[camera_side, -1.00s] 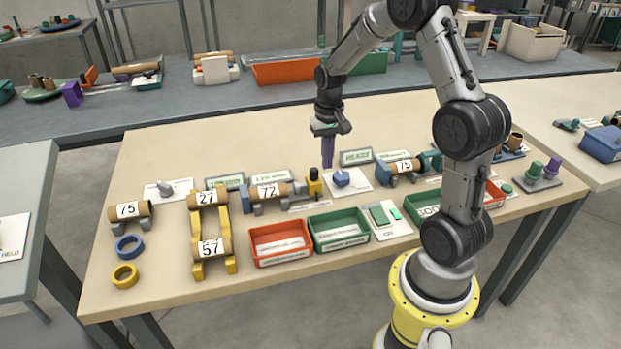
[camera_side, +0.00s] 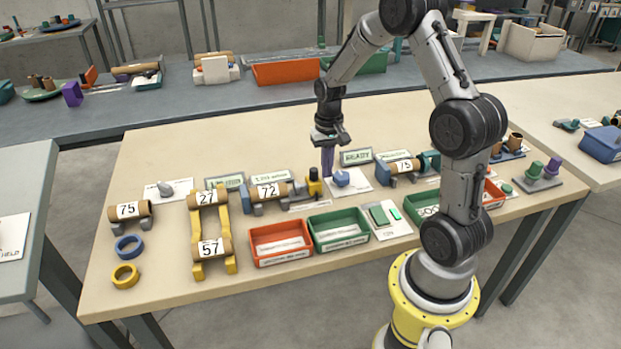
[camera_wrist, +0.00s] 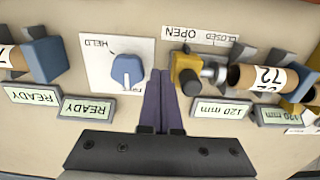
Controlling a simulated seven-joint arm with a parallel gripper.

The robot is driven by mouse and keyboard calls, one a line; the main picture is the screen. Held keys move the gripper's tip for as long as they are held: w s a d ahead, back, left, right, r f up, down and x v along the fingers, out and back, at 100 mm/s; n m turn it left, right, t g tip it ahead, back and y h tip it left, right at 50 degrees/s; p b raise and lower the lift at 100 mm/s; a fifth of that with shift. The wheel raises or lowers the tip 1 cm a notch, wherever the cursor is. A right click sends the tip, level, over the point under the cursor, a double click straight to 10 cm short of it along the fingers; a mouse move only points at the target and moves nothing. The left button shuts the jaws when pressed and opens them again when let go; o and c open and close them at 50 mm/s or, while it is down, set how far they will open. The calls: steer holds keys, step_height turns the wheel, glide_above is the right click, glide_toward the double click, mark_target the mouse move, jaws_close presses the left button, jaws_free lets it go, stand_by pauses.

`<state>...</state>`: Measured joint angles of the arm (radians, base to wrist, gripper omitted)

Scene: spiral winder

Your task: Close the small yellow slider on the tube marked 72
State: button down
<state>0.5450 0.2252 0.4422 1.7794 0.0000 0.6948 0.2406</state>
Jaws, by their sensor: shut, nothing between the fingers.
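The tube marked 72 (camera_side: 268,191) lies across its holder left of the table's middle; it also shows in the wrist view (camera_wrist: 262,78), upside down. The small yellow slider (camera_side: 314,184) stands at the tube's right end, with a dark knob on top. In the wrist view the slider (camera_wrist: 186,72) is near the OPEN end of a label reading OPEN and CLOSED. My gripper (camera_side: 327,172) points down, with its purple fingers shut and empty. In the wrist view the fingertips (camera_wrist: 158,75) are between the slider and a blue knob, apparently just beside the slider. Contact cannot be told.
The blue knob (camera_wrist: 127,70) sits on a white plate marked HELD. Small READY displays (camera_side: 356,157) stand behind it. A red bin (camera_side: 280,243) and a green bin (camera_side: 338,229) are in front.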

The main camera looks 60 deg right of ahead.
mark_target(314, 169)
steer(key=shift+w+a, duration=1.4)
steer(key=shift+w, duration=0.05)
stand_by(1.9)
steer(key=shift+s+d, duration=0.15)
steer(key=shift+s+d, duration=0.3)
steer(key=shift+r, duration=3.5)
